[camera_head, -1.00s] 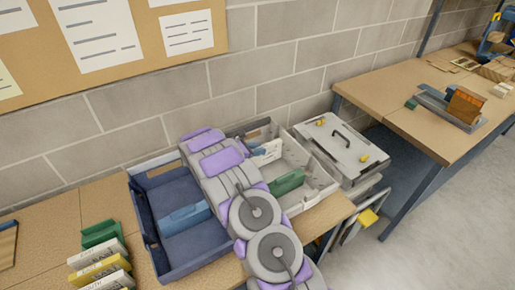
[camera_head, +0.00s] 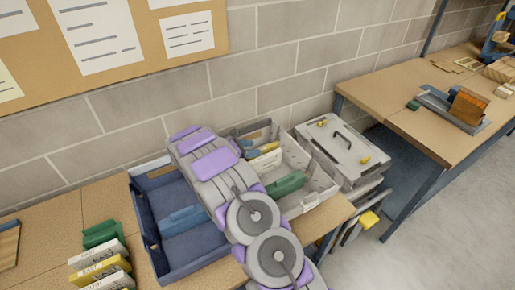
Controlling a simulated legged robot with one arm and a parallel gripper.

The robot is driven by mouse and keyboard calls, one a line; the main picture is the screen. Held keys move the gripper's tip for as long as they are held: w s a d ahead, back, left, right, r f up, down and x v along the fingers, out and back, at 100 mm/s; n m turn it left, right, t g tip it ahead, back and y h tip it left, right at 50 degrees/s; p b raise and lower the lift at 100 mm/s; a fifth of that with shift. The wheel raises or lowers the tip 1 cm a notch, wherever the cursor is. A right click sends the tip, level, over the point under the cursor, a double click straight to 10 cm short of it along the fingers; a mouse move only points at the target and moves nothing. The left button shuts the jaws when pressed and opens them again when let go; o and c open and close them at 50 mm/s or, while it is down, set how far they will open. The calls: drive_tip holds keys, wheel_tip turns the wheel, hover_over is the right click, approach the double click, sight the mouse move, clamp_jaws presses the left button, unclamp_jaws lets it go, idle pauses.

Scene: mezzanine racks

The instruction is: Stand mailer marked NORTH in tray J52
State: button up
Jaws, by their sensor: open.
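A grey-white tray (camera_head: 314,188) stands on the table right of my arm. A green divider (camera_head: 287,184) is further forward in the same tray. My arm reaches up over the gap between this tray and a dark blue tray (camera_head: 152,232). My gripper's fingers are hidden behind the arm.
Several labelled mailers (camera_head: 100,270) stand in a row at the lower left, with a green divider (camera_head: 100,233) behind. A blue divider (camera_head: 181,220) is in the dark blue tray. A lidded grey case (camera_head: 338,145) stands to the right. A block wall rises behind.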

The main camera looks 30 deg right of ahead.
drive_tip(key=p+v, duration=0.1)
drive_tip(key=v, duration=0.7)
drive_tip(key=s+a+r+m+g+y, duration=0.1)
drive_tip(key=s+a+r+m+y, duration=0.15)
drive_tip(key=s+r+m, duration=0.6)
drive_tip(key=s+a+r+m+g+y, duration=0.1)
drive_tip(key=s+r+g+y, duration=0.15)
drive_tip(key=s+r, duration=0.7)
drive_tip(key=s+a+m+y, duration=0.2)
drive_tip(key=s+a, duration=0.3)
drive_tip(key=s, duration=0.4)
drive_tip(key=s+a+f+m+t+y, duration=0.1)
drive_tip(key=s+a+m+y, duration=0.2)
drive_tip(key=s, duration=0.6)
drive_tip(key=s+a+m+t+y, duration=0.1)
drive_tip(key=s+a+m+y, duration=0.2)
drive_tip(key=s+a, duration=0.4)
drive_tip(key=s, duration=0.3)
drive_tip(key=shift+f, duration=0.15)
drive_tip(key=shift+t, duration=0.25)
drive_tip(key=shift+f+b, duration=0.3)
